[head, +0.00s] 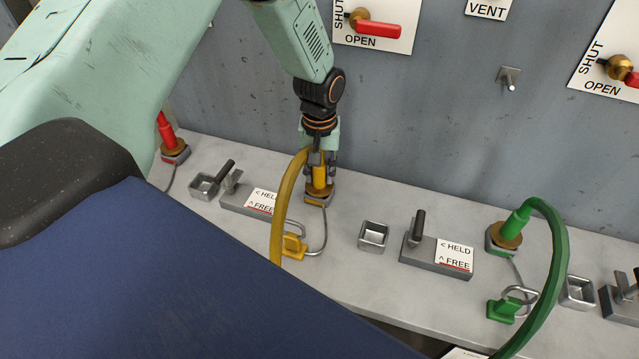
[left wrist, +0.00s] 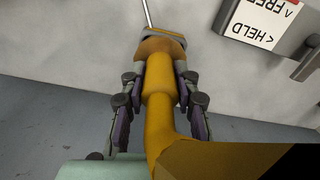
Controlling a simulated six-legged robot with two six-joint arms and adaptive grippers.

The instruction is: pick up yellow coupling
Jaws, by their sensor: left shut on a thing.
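The yellow coupling (head: 319,179) stands upright on its small mount on the grey ledge, with a yellow hose (head: 281,213) curving from its top down to the left. My left gripper (head: 320,170) points down from above and is shut on the coupling. In the left wrist view the coupling (left wrist: 160,85) lies between the two fingers, one on each side, with its wider base (left wrist: 160,47) beyond the fingertips. It appears still seated at its mount. My right gripper is not in view.
A yellow tab (head: 294,246) on a wire loop lies in front. A HELD/FREE lever block (head: 245,200) is to the left and an empty square socket (head: 373,236) to the right. A green coupling (head: 512,228) and red coupling (head: 168,135) flank them. A grey wall (head: 430,130) rises behind.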

